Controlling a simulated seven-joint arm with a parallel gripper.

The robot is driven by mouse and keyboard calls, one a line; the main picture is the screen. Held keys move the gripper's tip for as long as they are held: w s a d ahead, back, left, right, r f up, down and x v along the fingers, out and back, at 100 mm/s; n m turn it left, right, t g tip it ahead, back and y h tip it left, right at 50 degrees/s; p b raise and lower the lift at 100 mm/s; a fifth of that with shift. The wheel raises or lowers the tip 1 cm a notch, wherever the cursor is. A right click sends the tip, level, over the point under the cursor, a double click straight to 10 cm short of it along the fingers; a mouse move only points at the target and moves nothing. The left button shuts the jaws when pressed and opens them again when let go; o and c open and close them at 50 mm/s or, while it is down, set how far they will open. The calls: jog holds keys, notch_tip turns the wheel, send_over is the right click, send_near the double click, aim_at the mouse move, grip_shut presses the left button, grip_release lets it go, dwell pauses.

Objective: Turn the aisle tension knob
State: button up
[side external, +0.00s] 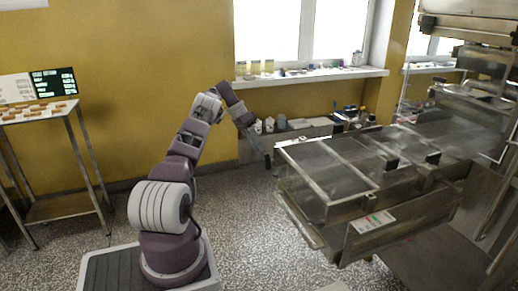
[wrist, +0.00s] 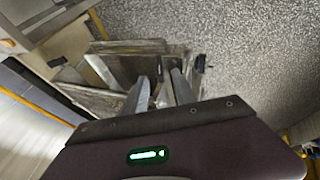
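The enrober machine (side external: 345,230) is a steel frame with a mesh top, at the right of the side view. My gripper (side external: 267,161) points downward just off the machine's left end. I cannot tell in this view whether it touches the frame. In the wrist view my gripper (wrist: 158,72) shows two grey fingers apart, with no held object visible between them. I cannot make out a tension knob for certain. Small dark parts (side external: 391,164) stand on the machine's top, too small to identify. Metal plates and bars (wrist: 115,68) lie beyond the fingers in the wrist view.
A label panel (side external: 372,222) is on the machine's front side. Bottles and containers (side external: 282,122) stand behind the machine by the wall. A rack with trays (side external: 40,112) is at the far left. Open speckled floor (wrist: 250,50) lies right of the fingers in the wrist view.

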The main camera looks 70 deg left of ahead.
jog(key=shift+s+a+f, duration=0.1)
jog(key=shift+s+f, duration=0.05)
jog(key=shift+f, duration=0.1)
jog(key=c, duration=0.4)
jog(key=shift+s+a+f+n+g+y, duration=0.4)
jog(key=shift+s+f+n+g+y, duration=0.2)
jog(key=shift+s+f+n+g, duration=0.3)
grip_shut()
jog(key=m+g+y, duration=0.3)
jog(key=m+y, duration=0.7)
jog(key=m, duration=1.1)
send_near(267, 159)
jog(key=shift+x, duration=3.05)
jog(key=shift+s+d, duration=0.1)
